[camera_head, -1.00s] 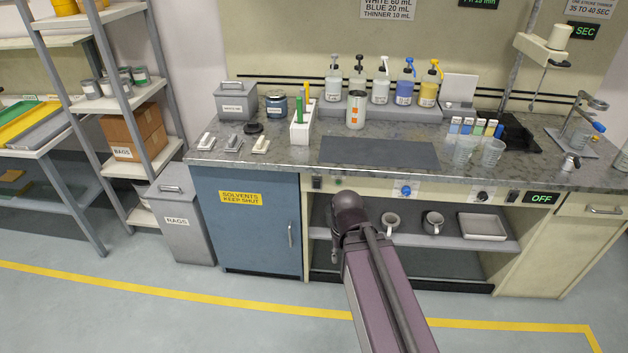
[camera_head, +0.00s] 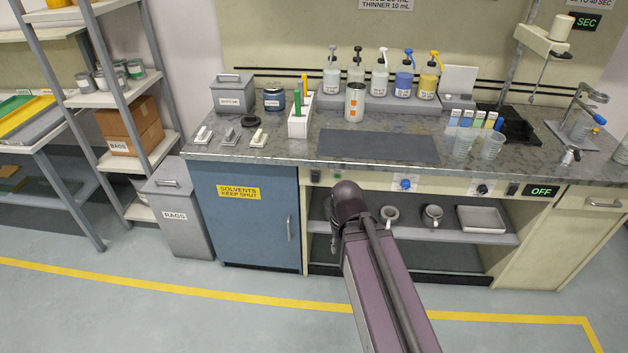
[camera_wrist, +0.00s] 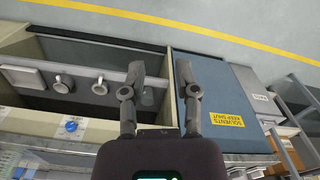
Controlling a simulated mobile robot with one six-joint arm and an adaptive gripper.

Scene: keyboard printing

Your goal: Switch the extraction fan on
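The bench's front panel carries a black switch (camera_head: 315,176), a small green spot (camera_head: 338,177), a blue knob (camera_head: 405,184), a black knob (camera_head: 482,189), and another black switch (camera_head: 512,189). A dark display (camera_head: 541,191) beside that second switch reads OFF in green. No readable label in these views marks a fan control. My gripper (camera_wrist: 160,82) is open and empty in the wrist view, its fingers apart in front of the bench. The blue knob also shows in the wrist view (camera_wrist: 70,126), to the left of the fingers. My arm mostly hides the gripper in the head view.
A blue solvents cupboard (camera_head: 245,220) stands left of the open shelf (camera_head: 460,237), which holds mugs and a tray. The bench top (camera_head: 225,160) carries bottles, cups and tools. A grey rags bin (camera_head: 178,220) stands further left. The floor in front is clear.

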